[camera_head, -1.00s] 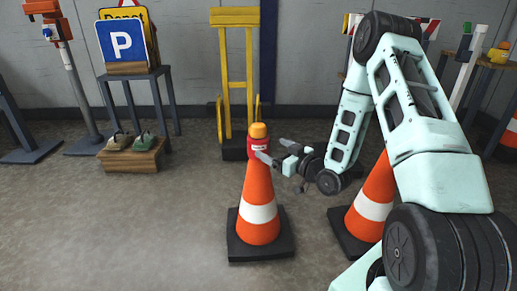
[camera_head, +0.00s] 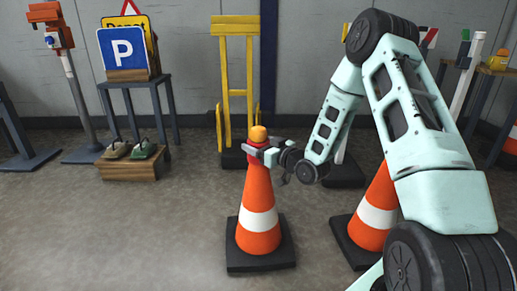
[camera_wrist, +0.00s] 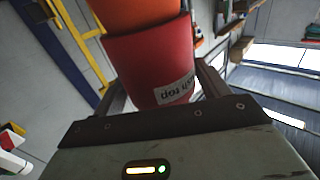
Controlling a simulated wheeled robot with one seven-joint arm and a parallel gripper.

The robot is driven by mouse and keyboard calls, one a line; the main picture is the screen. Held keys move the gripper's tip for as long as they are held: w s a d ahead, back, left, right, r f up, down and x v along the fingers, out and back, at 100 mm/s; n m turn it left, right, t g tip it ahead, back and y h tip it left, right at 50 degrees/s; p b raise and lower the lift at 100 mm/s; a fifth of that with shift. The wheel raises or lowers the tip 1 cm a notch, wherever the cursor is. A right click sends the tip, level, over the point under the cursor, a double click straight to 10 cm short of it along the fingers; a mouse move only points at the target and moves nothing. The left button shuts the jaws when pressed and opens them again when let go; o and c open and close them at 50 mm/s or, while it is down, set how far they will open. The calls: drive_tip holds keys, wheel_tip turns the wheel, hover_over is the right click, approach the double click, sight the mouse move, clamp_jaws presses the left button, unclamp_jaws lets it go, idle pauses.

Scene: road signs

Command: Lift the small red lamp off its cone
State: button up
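The small lamp (camera_head: 258,135) has an orange dome and a red body, and sits upright on top of an orange and white cone (camera_head: 258,195). My gripper (camera_head: 262,153) comes from the right at the lamp's height, with its fingers around the red body. In the wrist view, the red body (camera_wrist: 150,60) with a white label fills most of the space between my fingers (camera_wrist: 162,88). I cannot tell whether the fingers press on it. The gripper hides part of the lamp's lower body and the cone's tip.
A second cone (camera_head: 375,215) stands to the right, partly behind my arm. A yellow hand truck (camera_head: 237,80) stands behind the lamp. A low wooden box (camera_head: 132,168) with sandals and a stand with a blue parking sign (camera_head: 123,48) are at left. The front left floor is clear.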

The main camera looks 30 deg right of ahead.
drive_tip(key=c, duration=0.8)
drive_tip(key=shift+r+p, duration=2.9)
drive_tip(key=shift+r, duration=2.15)
